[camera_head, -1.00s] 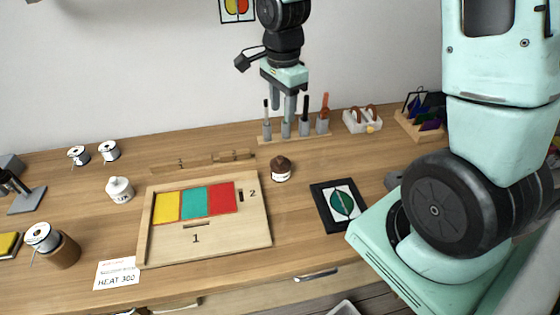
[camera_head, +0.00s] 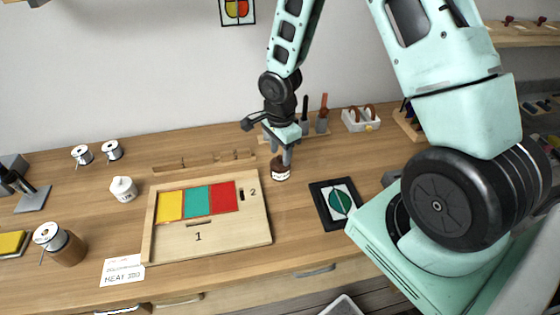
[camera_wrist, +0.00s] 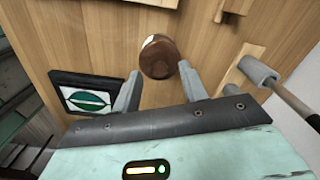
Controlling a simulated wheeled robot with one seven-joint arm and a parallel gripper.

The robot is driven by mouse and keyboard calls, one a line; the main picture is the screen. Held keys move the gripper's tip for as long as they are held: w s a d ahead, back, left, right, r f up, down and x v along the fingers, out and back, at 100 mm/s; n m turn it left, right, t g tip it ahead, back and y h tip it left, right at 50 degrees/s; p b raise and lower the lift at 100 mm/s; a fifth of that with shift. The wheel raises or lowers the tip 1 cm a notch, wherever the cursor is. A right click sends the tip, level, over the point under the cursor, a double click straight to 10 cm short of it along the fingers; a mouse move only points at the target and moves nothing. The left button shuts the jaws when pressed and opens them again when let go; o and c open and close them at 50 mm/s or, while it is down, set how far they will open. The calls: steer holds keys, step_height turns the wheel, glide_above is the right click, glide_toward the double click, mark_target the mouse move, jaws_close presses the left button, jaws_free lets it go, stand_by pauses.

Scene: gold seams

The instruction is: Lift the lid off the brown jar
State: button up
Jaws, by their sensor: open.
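The brown jar (camera_head: 281,174) stands upright on the wooden bench, just right of the tray, with a pale label on its front. Its brown lid (camera_wrist: 159,56) shows from above in the wrist view, ahead of and between my finger lines. My gripper (camera_head: 285,154) is just above the jar in the head view and covers part of its top. In the wrist view my gripper (camera_wrist: 158,88) is open, with nothing between the fingers. I cannot tell whether a finger touches the lid.
A wooden tray (camera_head: 205,243) with yellow, teal and red panels lies left of the jar. A black-framed green picture (camera_head: 320,207) lies to the right. A tool rack (camera_head: 318,138) stands close behind. A white lidded jar (camera_head: 123,189) is farther left.

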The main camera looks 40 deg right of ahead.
steer(key=shift+f, duration=0.6)
jaws_close()
steer(key=shift+r, duration=0.15)
